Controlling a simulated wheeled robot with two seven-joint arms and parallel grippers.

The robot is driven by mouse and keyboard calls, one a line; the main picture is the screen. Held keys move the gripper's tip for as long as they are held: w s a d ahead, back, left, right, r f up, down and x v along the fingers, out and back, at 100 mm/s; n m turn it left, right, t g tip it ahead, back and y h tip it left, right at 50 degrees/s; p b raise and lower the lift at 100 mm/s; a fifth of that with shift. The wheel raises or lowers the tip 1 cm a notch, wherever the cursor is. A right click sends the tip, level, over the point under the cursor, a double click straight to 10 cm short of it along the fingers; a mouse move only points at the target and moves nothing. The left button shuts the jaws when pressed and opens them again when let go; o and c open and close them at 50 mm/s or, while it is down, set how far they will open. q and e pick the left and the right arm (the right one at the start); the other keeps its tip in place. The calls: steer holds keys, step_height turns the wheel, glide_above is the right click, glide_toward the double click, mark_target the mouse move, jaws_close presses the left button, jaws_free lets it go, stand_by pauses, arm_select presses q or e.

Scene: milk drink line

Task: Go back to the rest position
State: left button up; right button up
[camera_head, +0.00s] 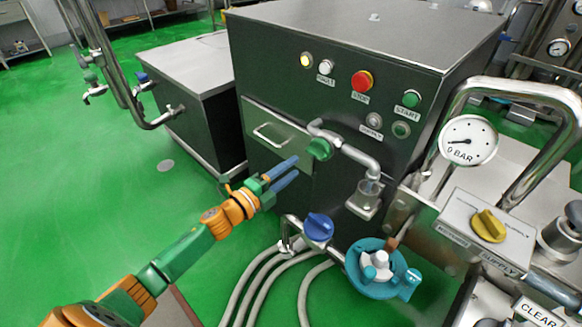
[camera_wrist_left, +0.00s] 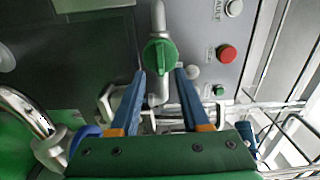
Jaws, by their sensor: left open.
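My left gripper (camera_head: 280,172) is open and empty in front of the dark machine cabinet (camera_head: 275,90). Its two blue fingers point toward the green valve knob (camera_head: 320,149) on the bent pipe. In the left wrist view the fingers (camera_wrist_left: 155,102) stand apart, with the green knob (camera_wrist_left: 159,55) beyond and between their tips. I see a gap between the fingertips and the knob in the head view, and nothing lies in the jaws. My right gripper does not show in either view.
A blue valve knob (camera_head: 319,227), hoses (camera_head: 262,275) and a teal pump (camera_head: 372,268) sit below right of the arm. A pressure gauge (camera_head: 468,140) and yellow knob (camera_head: 488,226) stand at the right. Open green floor (camera_head: 90,190) lies at the left.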

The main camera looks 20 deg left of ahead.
arm_select(q)
steer(key=s+a+f+n+g+y+p, duration=0.2)
steer(key=s+f+n+g+y+p, duration=0.15)
steer(key=s+f+n, duration=0.55)
steer(key=s+a+f+n+g+y+p, duration=0.2)
steer(key=s+f+n+g+y+p, duration=0.3)
steer(key=f, duration=0.8)
steer(key=s+d+f+n+g, duration=0.1)
steer(key=s+d+f+g, duration=0.1)
steer(key=s, duration=0.7)
steer(key=s+d+f+n+g+h+p, duration=0.1)
steer(key=s+d+f+n+g, duration=0.1)
steer(key=s, duration=0.8)
steer(key=s+d+f+n+g+h+p, duration=0.1)
steer(key=s+d+f+n+g, duration=0.1)
steer(key=s, duration=0.8)
step_height(320, 180, down, 2)
steer(key=shift+d+f+g, duration=0.2)
steer(key=shift+g, duration=0.55)
steer(key=shift+w, duration=0.15)
